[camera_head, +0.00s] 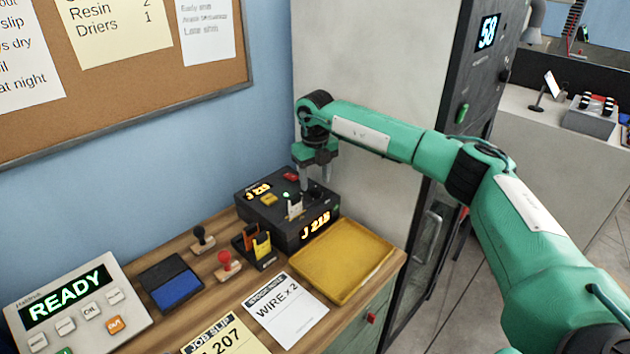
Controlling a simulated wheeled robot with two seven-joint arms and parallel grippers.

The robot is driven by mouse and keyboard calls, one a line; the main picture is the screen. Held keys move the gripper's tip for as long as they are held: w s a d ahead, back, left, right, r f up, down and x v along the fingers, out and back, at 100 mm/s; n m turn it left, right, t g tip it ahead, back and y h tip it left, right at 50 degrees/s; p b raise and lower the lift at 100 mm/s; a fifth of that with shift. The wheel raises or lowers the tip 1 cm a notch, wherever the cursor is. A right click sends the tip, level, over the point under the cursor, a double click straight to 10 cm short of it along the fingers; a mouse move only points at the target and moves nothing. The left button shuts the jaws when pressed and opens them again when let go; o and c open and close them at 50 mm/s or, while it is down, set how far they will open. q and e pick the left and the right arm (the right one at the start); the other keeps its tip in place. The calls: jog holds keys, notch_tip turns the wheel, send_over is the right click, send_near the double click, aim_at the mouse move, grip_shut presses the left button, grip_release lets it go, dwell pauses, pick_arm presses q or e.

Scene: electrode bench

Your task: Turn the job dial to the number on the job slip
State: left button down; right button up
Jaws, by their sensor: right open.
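The black job box (265,222) stands at the back of the wooden bench. Its lit orange front display (315,226) seems to read J 218, the last digit blurred; a smaller display on top seems to match. The dark dial (314,192) on its top right is partly hidden by my right gripper (316,179). That gripper is open and points down, its fingers at the dial; I cannot tell whether they touch it. My left gripper is not in view.
A yellow tray (340,262) lies right of the box's front. A white stock note (285,310), a red-handled stamp (228,266), a black stamp (202,240), a blue ink pad (175,285) and a READY panel (75,310) fill the bench. A tall grey cabinet (370,70) stands behind.

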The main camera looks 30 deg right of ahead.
aim_at(315, 191)
jog(key=shift+f, duration=0.9)
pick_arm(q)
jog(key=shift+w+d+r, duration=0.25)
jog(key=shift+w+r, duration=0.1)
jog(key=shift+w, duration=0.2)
pick_arm(e)
jog(key=shift+f, duration=0.35)
jog(key=c, duration=1)
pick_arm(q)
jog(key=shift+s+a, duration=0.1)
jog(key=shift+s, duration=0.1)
pick_arm(e)
jog(key=shift+o, duration=0.2)
